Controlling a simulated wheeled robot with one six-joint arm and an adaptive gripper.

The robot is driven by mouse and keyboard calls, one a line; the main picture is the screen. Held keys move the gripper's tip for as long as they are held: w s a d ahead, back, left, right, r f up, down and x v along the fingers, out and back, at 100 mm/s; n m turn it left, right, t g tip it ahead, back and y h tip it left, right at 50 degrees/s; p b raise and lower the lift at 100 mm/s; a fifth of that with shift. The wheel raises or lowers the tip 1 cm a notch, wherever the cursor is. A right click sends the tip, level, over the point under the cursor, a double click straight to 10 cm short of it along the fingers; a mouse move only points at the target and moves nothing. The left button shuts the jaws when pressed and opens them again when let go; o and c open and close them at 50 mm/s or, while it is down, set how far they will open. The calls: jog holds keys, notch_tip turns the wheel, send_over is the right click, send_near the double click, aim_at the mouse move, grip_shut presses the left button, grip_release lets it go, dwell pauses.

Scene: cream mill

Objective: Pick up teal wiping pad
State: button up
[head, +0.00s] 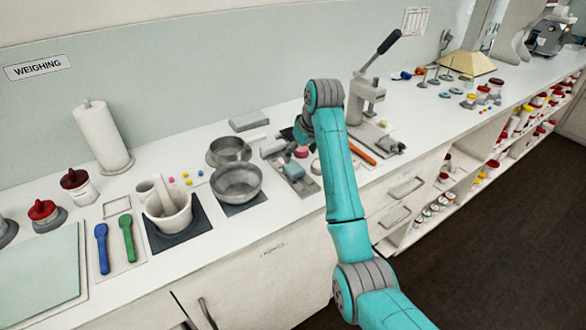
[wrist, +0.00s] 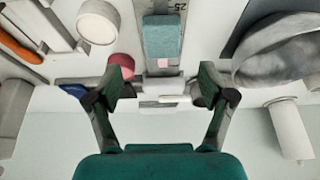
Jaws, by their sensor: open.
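The teal wiping pad (wrist: 162,36) is a small block lying on a grey strip (wrist: 160,8) marked 25 in the wrist view. In the head view the pad (head: 293,170) shows as a dull grey-green block on the counter, right of the metal bowl. My gripper (wrist: 163,84) is open and empty, with its two fingers apart to either side of the pad's line. In the wrist picture the pad lies above the fingertips, not between them. In the head view my arm partly hides the gripper.
A metal bowl (head: 238,183) stands left of the pad. A pinkish-red round piece (wrist: 121,64) lies close to one fingertip, with a white round piece (wrist: 98,22) beyond it. A lever press (head: 368,90) and an orange-handled tool (head: 362,152) stand to the right.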

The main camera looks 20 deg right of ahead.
aim_at(294, 167)
jog(key=shift+x, duration=3.55)
jog(key=shift+a, duration=0.15)
jog(key=c, duration=1)
jog(key=shift+r, duration=0.1)
notch_tip(294, 167, up, 10)
jog(key=shift+f, duration=0.1)
jog(key=shift+o, duration=0.2)
